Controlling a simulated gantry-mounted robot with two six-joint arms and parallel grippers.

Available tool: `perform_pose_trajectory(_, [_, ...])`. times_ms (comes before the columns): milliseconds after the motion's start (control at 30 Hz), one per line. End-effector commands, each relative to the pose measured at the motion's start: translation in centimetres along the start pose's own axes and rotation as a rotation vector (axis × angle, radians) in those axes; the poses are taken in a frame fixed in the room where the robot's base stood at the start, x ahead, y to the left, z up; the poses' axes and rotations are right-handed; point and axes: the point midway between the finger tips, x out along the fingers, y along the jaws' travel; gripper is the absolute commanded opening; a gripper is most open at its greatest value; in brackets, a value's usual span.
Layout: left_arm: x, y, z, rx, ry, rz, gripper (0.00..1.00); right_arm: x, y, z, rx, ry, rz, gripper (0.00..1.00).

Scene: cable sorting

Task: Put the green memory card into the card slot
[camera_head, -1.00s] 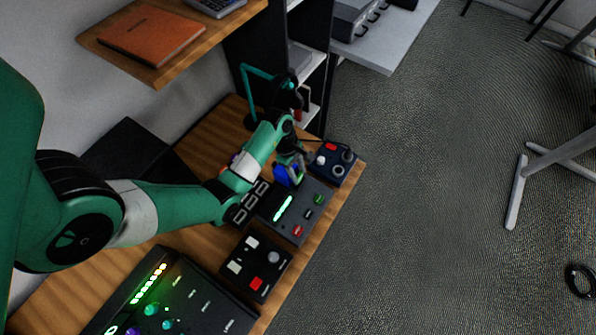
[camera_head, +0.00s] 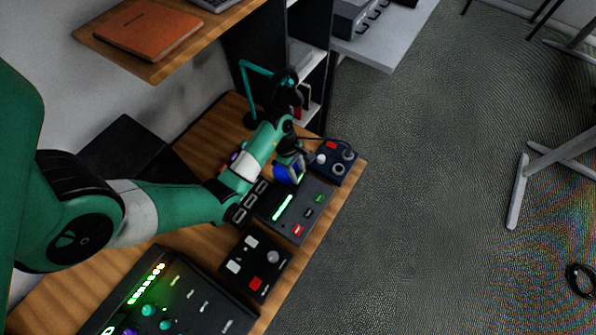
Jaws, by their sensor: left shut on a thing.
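My left gripper (camera_head: 291,168) reaches down over the back corner of a dark panel (camera_head: 272,224) on the wooden desk. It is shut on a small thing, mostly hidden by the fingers. A blue piece (camera_head: 283,174) shows at the fingertips; I cannot tell whether it is the held thing. A small green piece (camera_head: 319,198), which may be the green memory card, sits on the panel's right side, apart from the gripper. I cannot make out which opening is the card slot. My right gripper is not in view.
A dark blue box (camera_head: 334,168) with knobs and a red part stands just beyond the gripper. A black button box (camera_head: 255,268) and a lit mixer panel (camera_head: 190,300) lie nearer. A teal lamp (camera_head: 256,78) and a wooden shelf (camera_head: 165,65) stand behind.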

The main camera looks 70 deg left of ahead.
Motion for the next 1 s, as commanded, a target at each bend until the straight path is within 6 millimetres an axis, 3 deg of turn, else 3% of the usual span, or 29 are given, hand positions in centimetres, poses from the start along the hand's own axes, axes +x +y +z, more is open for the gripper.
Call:
perform_pose_trajectory(767, [0.89, -0.01, -0.25, 0.0, 0.0, 0.0, 0.0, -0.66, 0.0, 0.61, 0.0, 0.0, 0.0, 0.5])
perform_pose_trajectory(800, [0.89, -0.01, -0.25, 0.0, 0.0, 0.0, 0.49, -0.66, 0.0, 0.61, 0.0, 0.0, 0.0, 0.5])
perform_pose_trajectory(967, [0.89, -0.01, -0.25, 0.0, 0.0, 0.0, 0.78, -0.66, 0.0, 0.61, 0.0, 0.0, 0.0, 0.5])
perform_pose_trajectory(1000, [0.89, -0.01, -0.25, 0.0, 0.0, 0.0, 0.78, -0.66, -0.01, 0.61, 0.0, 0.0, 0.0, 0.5])
